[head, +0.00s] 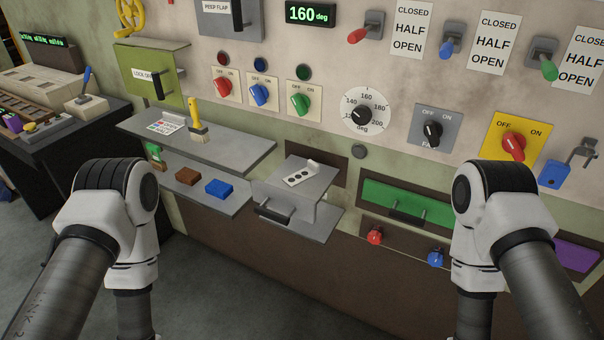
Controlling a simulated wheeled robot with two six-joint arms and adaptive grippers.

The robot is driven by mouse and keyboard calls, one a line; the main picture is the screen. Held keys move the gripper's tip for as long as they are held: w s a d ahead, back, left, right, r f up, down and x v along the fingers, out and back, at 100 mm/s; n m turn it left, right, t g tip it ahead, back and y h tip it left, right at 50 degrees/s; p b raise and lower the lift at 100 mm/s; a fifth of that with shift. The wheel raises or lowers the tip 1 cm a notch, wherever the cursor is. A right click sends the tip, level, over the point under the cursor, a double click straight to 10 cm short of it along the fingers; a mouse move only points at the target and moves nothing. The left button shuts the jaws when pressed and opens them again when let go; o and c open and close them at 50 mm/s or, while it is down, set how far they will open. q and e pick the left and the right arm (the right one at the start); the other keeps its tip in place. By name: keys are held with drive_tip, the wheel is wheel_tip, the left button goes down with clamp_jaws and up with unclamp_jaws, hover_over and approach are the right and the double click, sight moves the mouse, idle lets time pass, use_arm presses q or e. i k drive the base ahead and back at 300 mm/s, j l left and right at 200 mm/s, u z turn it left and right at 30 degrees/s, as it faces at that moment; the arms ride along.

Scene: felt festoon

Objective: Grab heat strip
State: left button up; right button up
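A small pale strip with several dark round spots (300,176) lies on top of a grey pull-out drawer (318,190) near the middle of the head view; it looks like the heat strip, but no label on it is readable. A raised pale tab stands at its far right end. Nothing is touching it but the drawer top. My two arms show at the left and right, bent with their lower links running down out of the picture. Both grippers are out of view, so their state is hidden.
The drawer has a dark handle (273,213) in front. A grey shelf (225,150) to the left holds a yellow-handled tool (196,118); brown and blue blocks (219,188) lie below. A green drawer (405,201) is to the right. Switches and a dial (363,112) cover the wall.

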sight(312, 169)
drive_tip(key=i+l+z, duration=0.15)
drive_tip(key=z, duration=0.25)
drive_tip(key=i+l+z, duration=0.1)
drive_tip(key=i+z, duration=0.25)
drive_tip(key=k, duration=0.1)
